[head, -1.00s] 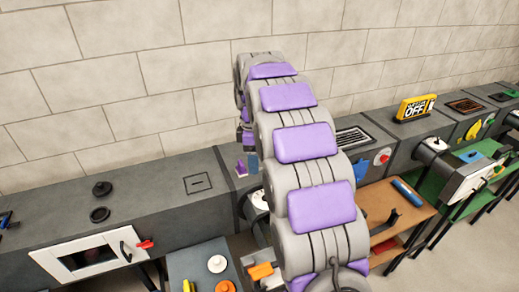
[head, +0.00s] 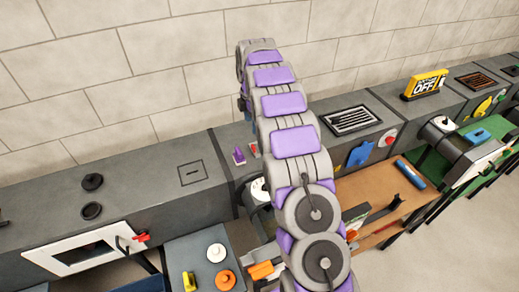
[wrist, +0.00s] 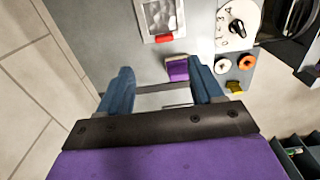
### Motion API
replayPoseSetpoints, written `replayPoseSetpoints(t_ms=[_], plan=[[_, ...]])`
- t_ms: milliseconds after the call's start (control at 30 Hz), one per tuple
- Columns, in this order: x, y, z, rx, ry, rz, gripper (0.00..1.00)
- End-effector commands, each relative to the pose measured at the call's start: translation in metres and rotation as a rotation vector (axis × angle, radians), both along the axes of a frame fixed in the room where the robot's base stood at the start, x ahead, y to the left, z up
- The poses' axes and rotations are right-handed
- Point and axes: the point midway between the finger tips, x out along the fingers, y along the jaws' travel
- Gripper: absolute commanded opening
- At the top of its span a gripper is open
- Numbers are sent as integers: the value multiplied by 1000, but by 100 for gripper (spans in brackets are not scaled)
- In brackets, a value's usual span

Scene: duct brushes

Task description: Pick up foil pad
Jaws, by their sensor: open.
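My gripper (wrist: 160,70) is open in the wrist view, its two blue fingers apart with nothing held. A small purple block with a pale edge (wrist: 178,69) lies on the grey duct top beyond the fingertips, nearer the right finger. It also shows in the head view (head: 239,156), left of my arm. A pale-framed panel with a crumpled, silvery face (wrist: 160,15) and a red tab lies farther up in the wrist view. Which of these is the foil pad I cannot tell for sure. In the head view my arm hides most of the gripper.
A white numbered dial (wrist: 238,24), a white knob (wrist: 222,65) and an orange knob (wrist: 246,62) lie right of the fingers. In the head view, a white-framed door (head: 85,252) is at lower left, a vent grille (head: 351,120) right of my arm. The brick wall stands behind.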

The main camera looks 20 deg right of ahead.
Motion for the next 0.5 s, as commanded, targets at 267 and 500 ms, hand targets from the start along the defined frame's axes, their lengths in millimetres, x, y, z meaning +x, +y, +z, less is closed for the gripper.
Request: replayPoseSetpoints(t_ms=[267, 500], plan=[[-2, 0, -52, 2, 6, -1, 66], [-1, -1, -66, 1, 2, -2, 66]])
